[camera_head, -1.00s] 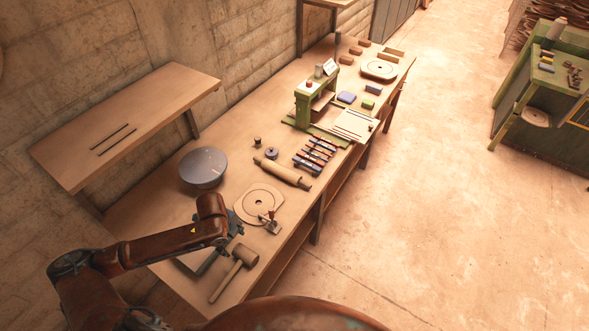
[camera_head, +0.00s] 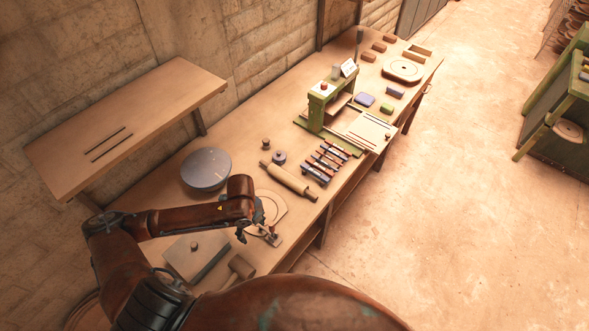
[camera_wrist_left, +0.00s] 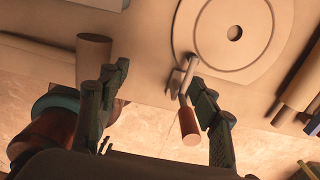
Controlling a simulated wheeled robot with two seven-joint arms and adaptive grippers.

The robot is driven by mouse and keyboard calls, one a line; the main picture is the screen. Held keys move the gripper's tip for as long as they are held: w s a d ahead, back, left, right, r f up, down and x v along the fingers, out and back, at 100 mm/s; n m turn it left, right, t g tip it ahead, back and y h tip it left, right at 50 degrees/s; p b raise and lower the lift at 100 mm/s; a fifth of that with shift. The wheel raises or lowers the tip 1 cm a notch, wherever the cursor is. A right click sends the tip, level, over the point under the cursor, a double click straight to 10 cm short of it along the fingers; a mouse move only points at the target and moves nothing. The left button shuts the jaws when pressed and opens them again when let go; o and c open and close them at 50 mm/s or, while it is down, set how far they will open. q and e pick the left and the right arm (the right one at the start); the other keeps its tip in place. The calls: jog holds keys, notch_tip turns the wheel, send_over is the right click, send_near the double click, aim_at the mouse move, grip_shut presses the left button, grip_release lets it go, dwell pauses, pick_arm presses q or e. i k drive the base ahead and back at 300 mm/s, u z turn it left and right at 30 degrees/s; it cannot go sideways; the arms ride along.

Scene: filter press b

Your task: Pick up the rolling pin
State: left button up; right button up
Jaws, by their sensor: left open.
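The wooden rolling pin (camera_head: 290,181) lies on the workbench, slanted, between the grey round dish and the striped row of bars. A pale wooden cylinder at the right edge of the left wrist view (camera_wrist_left: 301,84) appears to be the same pin, partly cut off. My left gripper (camera_head: 254,228) is above the near part of the bench, short of the pin, beside the round wooden disc. In the left wrist view its fingers (camera_wrist_left: 159,78) are spread apart with nothing gripped.
A small clamp with a red-brown handle (camera_wrist_left: 188,122) stands by the wooden disc (camera_head: 268,205), close to the right finger in the wrist view. A mallet (camera_head: 241,266), a grey dish (camera_head: 206,168), a bar rack (camera_head: 325,160) and a green press (camera_head: 318,112) are on the bench.

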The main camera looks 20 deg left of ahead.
aim_at(293, 183)
jog(key=i, duration=1.05)
